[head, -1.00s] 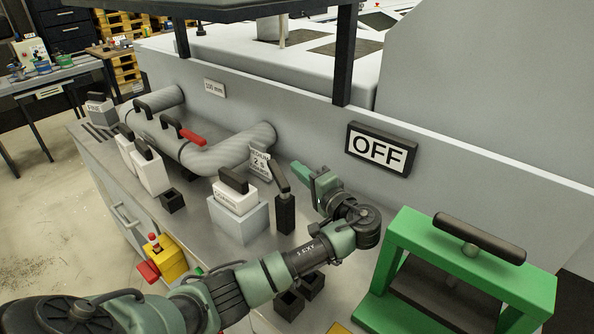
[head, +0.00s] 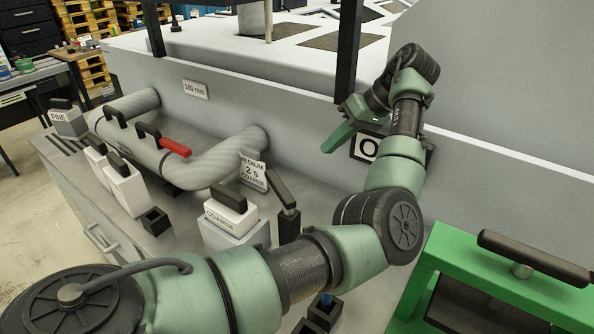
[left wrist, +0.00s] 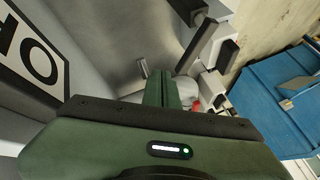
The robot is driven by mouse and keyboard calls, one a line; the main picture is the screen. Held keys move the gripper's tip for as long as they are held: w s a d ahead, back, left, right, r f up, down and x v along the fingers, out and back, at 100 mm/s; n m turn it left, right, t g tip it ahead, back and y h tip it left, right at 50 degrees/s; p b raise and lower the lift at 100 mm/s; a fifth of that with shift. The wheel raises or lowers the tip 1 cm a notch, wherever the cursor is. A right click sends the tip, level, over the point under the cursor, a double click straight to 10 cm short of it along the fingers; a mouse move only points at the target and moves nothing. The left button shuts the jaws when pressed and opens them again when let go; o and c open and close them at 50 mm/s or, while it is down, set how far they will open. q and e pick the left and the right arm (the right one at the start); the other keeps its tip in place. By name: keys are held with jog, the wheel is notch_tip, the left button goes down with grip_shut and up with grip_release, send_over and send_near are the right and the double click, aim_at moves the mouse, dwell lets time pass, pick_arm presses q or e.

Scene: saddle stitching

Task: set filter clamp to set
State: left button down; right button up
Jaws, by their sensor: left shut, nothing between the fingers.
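A grey pipe assembly (head: 150,150) lies along the bench by the machine wall at left centre, with two black grips on it. A red-handled lever (head: 175,147) sticks out from its top; this looks like the filter clamp, but no label on it confirms that. My left gripper (head: 334,142) is shut and empty, raised in front of the machine wall, well to the right of the red lever and touching nothing visible. In the left wrist view its closed fingers (left wrist: 160,87) hide part of the pipe area. My right gripper is not in view.
A black lever (head: 284,189) stands beside the MEDIUM/COARSE label (head: 252,172). A white COARSE block (head: 230,215) sits near it. My left arm partly covers the black-framed sign (head: 366,148). A green press frame (head: 440,245) stands at right.

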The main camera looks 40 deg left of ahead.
aim_at(279, 188)
pick_arm(q)
jog(key=shift+d, duration=0.15)
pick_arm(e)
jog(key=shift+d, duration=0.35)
pick_arm(q)
jog(key=s+a+f+p, duration=0.3)
jog(key=s+a+f, duration=0.3)
jog(key=a+f, duration=0.1)
jog(key=shift+s+f, duration=0.3)
jog(key=shift+f, duration=0.2)
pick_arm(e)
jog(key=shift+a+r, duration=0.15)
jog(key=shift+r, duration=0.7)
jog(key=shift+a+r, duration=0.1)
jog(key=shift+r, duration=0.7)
